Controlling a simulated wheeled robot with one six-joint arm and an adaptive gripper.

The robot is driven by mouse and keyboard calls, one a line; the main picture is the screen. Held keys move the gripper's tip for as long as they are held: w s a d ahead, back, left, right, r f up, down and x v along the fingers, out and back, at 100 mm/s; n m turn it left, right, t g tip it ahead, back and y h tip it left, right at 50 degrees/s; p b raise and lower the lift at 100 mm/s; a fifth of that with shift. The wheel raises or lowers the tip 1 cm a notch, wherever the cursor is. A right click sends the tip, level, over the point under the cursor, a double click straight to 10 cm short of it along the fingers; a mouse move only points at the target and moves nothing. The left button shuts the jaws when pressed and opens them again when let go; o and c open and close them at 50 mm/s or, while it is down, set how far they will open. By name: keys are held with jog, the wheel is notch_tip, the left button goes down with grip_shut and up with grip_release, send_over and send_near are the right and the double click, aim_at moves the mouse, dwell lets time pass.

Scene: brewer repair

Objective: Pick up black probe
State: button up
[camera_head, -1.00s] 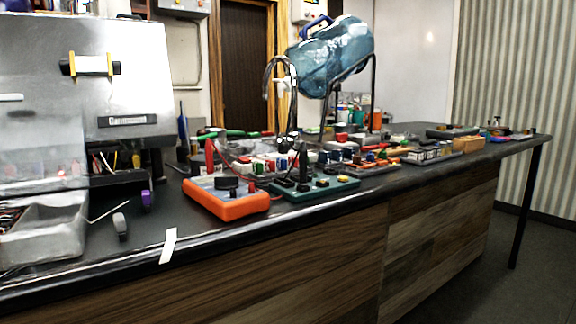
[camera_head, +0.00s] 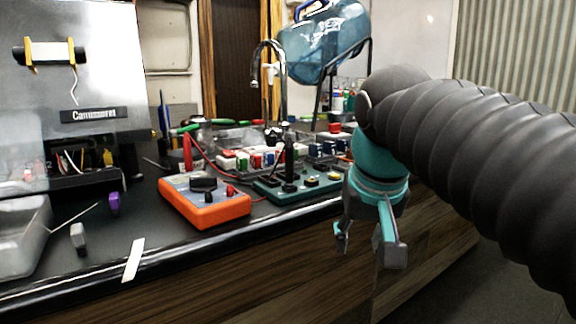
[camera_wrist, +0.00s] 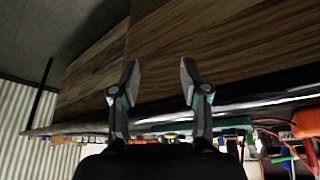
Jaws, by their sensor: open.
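The black probe (camera_head: 289,160) stands upright on the teal board (camera_head: 318,190), beside the orange multimeter (camera_head: 207,210). In that upside-down view the multimeter (camera_wrist: 308,122) is at the right edge; I cannot make out the black probe there for certain.
The wood-panelled counter front (camera_head: 260,270) is close to my gripper. A sink tap (camera_head: 282,85) and a blue water bottle (camera_head: 325,42) stand behind the boards. A grey tray (camera_head: 22,240) and a white strip (camera_head: 133,260) are at left. The floor at right is clear.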

send_near(290, 164)
jog(key=d+f, duration=0.5)
jog(key=a+r+m+p, duration=0.2)
jog(key=a+r, duration=0.4)
jog(key=r, duration=0.2)
jog(key=shift+g+h, duration=0.3)
jog(key=x, duration=0.5)
jog(key=b+x, duration=0.1)
jog(key=x, duration=0.1)
jog(key=shift+w+d, duration=0.15)
jog(key=shift+w, duration=0.2)
jog(key=shift+b+x, duration=0.8)
jog(key=shift+x, duration=2.55)
grip_shut()
